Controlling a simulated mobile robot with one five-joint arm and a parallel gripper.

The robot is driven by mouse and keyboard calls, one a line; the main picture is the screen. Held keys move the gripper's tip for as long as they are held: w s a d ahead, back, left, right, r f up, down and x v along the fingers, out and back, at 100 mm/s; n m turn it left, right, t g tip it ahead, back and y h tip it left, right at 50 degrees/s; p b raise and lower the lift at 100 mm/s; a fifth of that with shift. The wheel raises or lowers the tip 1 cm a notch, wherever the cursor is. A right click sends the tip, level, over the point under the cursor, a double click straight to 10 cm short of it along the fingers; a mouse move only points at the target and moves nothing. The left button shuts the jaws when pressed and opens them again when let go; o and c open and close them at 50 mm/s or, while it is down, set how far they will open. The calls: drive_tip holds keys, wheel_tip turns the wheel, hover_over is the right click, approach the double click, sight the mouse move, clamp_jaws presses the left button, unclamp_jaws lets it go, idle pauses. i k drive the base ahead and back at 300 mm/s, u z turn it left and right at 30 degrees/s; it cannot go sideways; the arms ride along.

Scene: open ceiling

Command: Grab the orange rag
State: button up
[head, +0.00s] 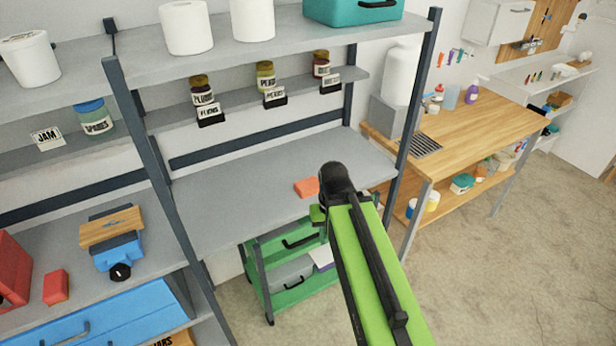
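A small orange folded piece, which looks like the orange rag (305,187), lies on the grey middle shelf (240,200) near its front edge. My green and black arm reaches up from the bottom right, and its black joint covers the area just right of the rag. A small green part at the arm's end, likely my gripper (318,213), shows just below and right of the rag. The fingers are hidden, so I cannot tell whether they are open or touching anything.
Labelled jars (202,92) stand on a narrow shelf above. A green drawer cart (262,262) stands under the middle shelf. Dark uprights (150,170) bound the shelf on both sides. A wooden workbench (470,130) is at right. The middle shelf's left part is bare.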

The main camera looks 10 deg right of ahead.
sight(307, 187)
drive_tip(key=u, duration=0.2)
drive_tip(key=i, duration=0.15)
drive_tip(key=u, duration=0.55)
drive_tip(key=k, duration=0.1)
drive_tip(key=u, duration=2.65)
drive_tip(key=k, duration=1.45)
drive_tip(key=z, duration=1.1)
drive_tip(key=i, duration=1)
drive_tip(key=u, duration=0.1)
